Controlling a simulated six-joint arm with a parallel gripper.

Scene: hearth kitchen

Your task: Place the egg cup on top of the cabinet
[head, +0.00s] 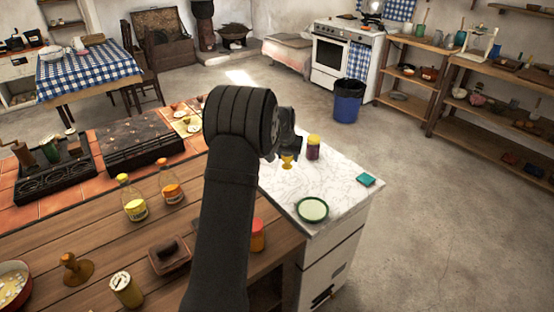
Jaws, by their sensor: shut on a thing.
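The egg cup (287,162) is a small yellow cup in the head view, just below my gripper (289,152). My gripper is shut on it, over the far left part of the cabinet (342,195), which has a white marbled top and pale drawers. My dark arm hides part of the gripper and of the cabinet's left side. I cannot tell whether the egg cup touches the top or hangs just above it.
A dark jar with a yellow lid (313,148) stands close right of the egg cup. A green-rimmed dish (312,210) and a teal block (365,180) lie on the cabinet top. Bottles (133,203) stand on the wooden counter (105,235) at left. The marble's middle is clear.

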